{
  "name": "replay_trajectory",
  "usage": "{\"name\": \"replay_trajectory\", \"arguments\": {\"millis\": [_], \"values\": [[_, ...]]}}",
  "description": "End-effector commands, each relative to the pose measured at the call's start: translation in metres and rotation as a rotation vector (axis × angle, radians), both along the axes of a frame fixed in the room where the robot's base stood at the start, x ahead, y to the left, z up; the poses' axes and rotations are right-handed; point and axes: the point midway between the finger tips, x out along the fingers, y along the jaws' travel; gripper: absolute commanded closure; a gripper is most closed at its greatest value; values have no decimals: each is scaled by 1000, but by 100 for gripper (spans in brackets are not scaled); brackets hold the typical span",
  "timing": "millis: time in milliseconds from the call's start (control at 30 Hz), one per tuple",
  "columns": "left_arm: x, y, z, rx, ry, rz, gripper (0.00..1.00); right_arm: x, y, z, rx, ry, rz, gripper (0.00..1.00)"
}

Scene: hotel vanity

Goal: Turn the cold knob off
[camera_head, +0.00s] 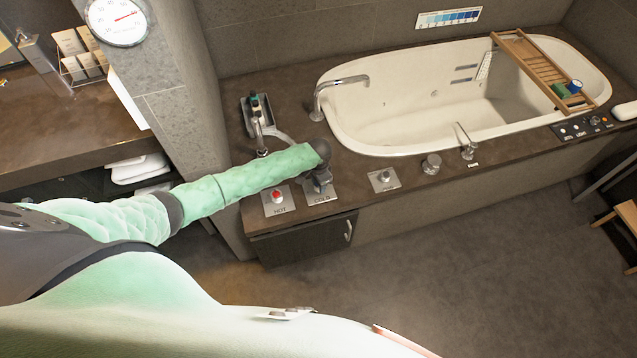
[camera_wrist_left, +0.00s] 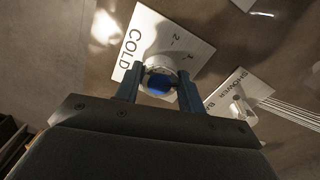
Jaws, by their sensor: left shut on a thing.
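The cold knob has a blue cap and a pale metal rim, and shows in the left wrist view (camera_wrist_left: 159,82). It stands on a white plate (camera_wrist_left: 185,33) marked COLD with small numbers. In the head view the COLD plate (camera_head: 322,198) is on the dark counter, with the knob mostly hidden by my gripper. My left gripper (camera_head: 320,186) reaches down over it. In the left wrist view its two fingers (camera_wrist_left: 160,88) are on either side of the knob, shut on it. My right gripper is not in view.
The HOT plate with a red knob (camera_head: 277,197) is close on the left. Another plate with a knob (camera_head: 383,179) is on the right. The bathtub (camera_head: 360,130) with a wooden tray (camera_head: 535,62) lies beyond.

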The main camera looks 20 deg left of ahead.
Motion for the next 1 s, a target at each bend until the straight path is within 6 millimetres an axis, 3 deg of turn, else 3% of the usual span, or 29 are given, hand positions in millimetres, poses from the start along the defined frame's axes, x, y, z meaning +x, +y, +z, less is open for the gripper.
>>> {"name": "replay_trajectory", "arguments": {"millis": [500, 1000], "values": [[1, 1, 0, 0, -1, -369, 84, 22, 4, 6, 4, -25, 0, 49], [2, 1, 1, -1, -2, -456, 84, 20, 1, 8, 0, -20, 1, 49]]}}
